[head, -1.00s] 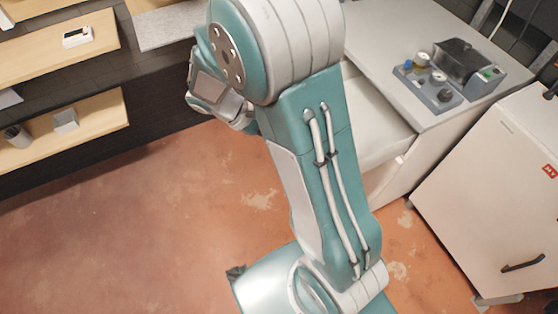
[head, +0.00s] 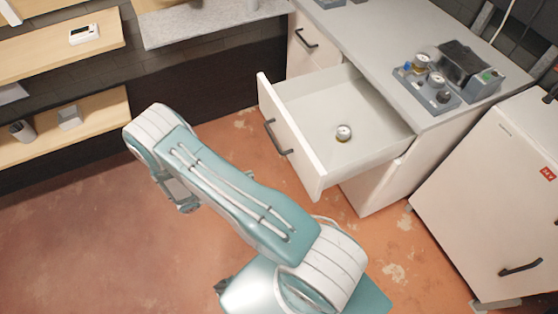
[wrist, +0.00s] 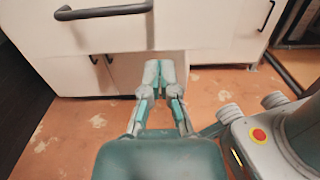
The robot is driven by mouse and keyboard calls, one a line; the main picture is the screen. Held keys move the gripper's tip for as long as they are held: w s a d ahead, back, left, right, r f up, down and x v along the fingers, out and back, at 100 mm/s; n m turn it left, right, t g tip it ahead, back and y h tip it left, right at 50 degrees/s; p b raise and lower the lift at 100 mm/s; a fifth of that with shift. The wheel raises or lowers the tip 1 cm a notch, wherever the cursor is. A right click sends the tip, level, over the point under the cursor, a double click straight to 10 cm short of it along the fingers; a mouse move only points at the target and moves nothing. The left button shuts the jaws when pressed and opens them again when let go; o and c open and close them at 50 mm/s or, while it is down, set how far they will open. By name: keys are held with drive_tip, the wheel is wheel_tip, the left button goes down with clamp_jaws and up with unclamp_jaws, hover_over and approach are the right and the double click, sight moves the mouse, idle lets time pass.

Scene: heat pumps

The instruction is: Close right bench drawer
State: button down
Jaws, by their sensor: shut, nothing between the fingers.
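The right bench drawer (head: 300,155) is pulled well out of the white bench in the head view. It has a white front and a dark bar handle (head: 278,137). A small round gauge (head: 344,132) lies inside on the drawer floor. In the wrist view the drawer front (wrist: 105,35) fills the top left, with its handle (wrist: 104,11) near the upper edge. My gripper (wrist: 159,70) is shut and empty, low in front of the drawer and apart from the handle. In the head view my arm mostly hides the gripper, left of the drawer.
The bench top (head: 385,45) carries a grey device (head: 435,85) with gauges. A white cabinet (head: 490,190) with a dark handle stands at the right. Wooden shelves (head: 65,125) line the left wall. The reddish floor (head: 90,230) is clear at the left.

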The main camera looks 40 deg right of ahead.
sight(295, 157)
drive_tip(key=x, duration=1.4)
drive_tip(key=shift+s, duration=0.1)
drive_tip(key=shift+d, duration=0.1)
